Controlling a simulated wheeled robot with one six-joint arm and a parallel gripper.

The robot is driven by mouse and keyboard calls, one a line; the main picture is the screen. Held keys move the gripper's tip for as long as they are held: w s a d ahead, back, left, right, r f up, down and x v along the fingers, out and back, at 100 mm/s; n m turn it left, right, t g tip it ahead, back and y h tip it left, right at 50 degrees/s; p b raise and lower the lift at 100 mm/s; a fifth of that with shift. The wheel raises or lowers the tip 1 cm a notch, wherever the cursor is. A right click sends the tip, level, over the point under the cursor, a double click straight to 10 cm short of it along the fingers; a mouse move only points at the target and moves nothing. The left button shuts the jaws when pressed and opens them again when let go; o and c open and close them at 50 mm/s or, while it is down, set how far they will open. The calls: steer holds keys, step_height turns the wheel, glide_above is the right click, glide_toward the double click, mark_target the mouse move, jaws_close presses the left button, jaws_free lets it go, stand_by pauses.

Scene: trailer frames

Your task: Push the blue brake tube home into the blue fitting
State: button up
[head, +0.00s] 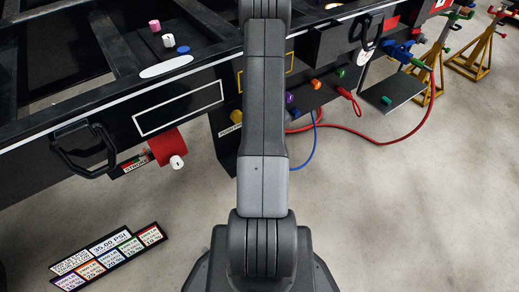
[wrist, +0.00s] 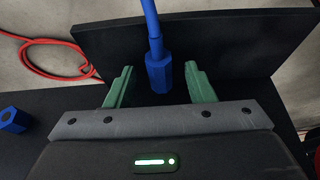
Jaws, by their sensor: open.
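In the wrist view, my gripper (wrist: 159,67) is open, with one green finger on each side of a blue six-sided piece (wrist: 158,76). Gaps show between this piece and both fingers. The blue brake tube (wrist: 152,22) runs from its far end up out of the picture. I cannot tell how deep the tube sits. Another blue six-sided piece with a dark hole (wrist: 14,119) is at the left edge. In the head view, the blue tube (head: 313,150) hangs in a curve below the dark panel, right of my arm. My arm hides my gripper there.
A red hose (head: 366,137) loops near the panel, and it also shows in the wrist view (wrist: 42,70). A dark plate (wrist: 225,42) stands behind the blue piece. Coloured knobs, a black handle (head: 83,148) and yellow stands (head: 432,80) are around the frame.

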steer(key=shift+w+f, duration=0.1)
steer(key=c, duration=1)
steer(key=shift+s+d+r+p, duration=0.1)
steer(key=shift+s+r+p, duration=0.1)
steer(key=shift+r+p, duration=0.3)
step_height(320, 180, up, 6)
steer(key=p, duration=0.3)
steer(key=shift+p, duration=0.4)
steer(key=shift+s+d+r, duration=0.1)
steer(key=shift+s+r, duration=0.05)
steer(key=shift+r, duration=0.05)
steer(key=s+d, duration=0.3)
steer(key=s, duration=0.2)
steer(key=s+d, duration=0.4)
steer(key=s, duration=0.1)
steer(key=s+d+b, duration=0.1)
steer(key=s+d, duration=0.3)
steer(key=s, duration=0.1)
steer(key=shift+s+d+f, duration=0.15)
steer(key=shift+s+f, duration=0.05)
steer(key=shift+s, duration=0.1)
steer(key=shift+w, duration=0.1)
